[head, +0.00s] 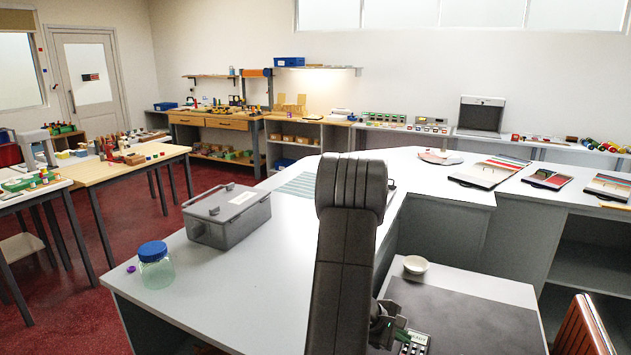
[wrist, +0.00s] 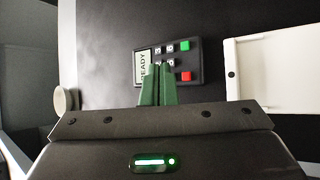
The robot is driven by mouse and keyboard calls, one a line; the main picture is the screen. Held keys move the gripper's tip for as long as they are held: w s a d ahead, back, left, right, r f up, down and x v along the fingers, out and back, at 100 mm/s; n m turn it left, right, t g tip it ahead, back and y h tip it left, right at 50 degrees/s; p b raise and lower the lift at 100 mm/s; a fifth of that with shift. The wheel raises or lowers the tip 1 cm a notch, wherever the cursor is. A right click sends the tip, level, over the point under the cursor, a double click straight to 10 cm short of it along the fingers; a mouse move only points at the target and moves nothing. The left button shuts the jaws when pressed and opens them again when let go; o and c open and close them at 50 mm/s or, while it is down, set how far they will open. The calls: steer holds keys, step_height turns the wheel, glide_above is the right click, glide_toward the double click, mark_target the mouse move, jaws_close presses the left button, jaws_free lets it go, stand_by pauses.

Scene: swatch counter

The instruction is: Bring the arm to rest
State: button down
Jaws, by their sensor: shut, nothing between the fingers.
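My gripper (wrist: 157,84) is shut and empty, its two green fingers together in the wrist view. The fingers point at a small dark keypad (wrist: 190,62) with a display reading READY, white keys, a green key and a red key. The fingertips overlap the keypad's near edge in the picture; I cannot tell whether they touch it. In the head view my gripper (head: 396,332) is low at the front, beside the keypad (head: 416,344), and my arm hides part of the counter.
A white bowl (head: 416,265) stands on the lower counter near a dark mat (head: 465,318). A white flat holder (wrist: 290,75) lies right of the keypad in the wrist view. A grey metal box (head: 228,215) and blue-lidded jar (head: 155,268) stand on the left counter.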

steer(key=shift+r+p, duration=0.25)
steer(key=shift+p, duration=0.2)
step_height(320, 180, up, 5)
steer(key=shift+p, duration=0.75)
steer(key=shift+f, duration=0.1)
step_height(320, 180, down, 6)
steer(key=b, duration=0.3)
steer(key=shift+w+b, duration=0.1)
steer(key=shift+b, duration=1.25)
steer(key=shift+a+b, duration=0.1)
steer(key=shift+b, duration=0.25)
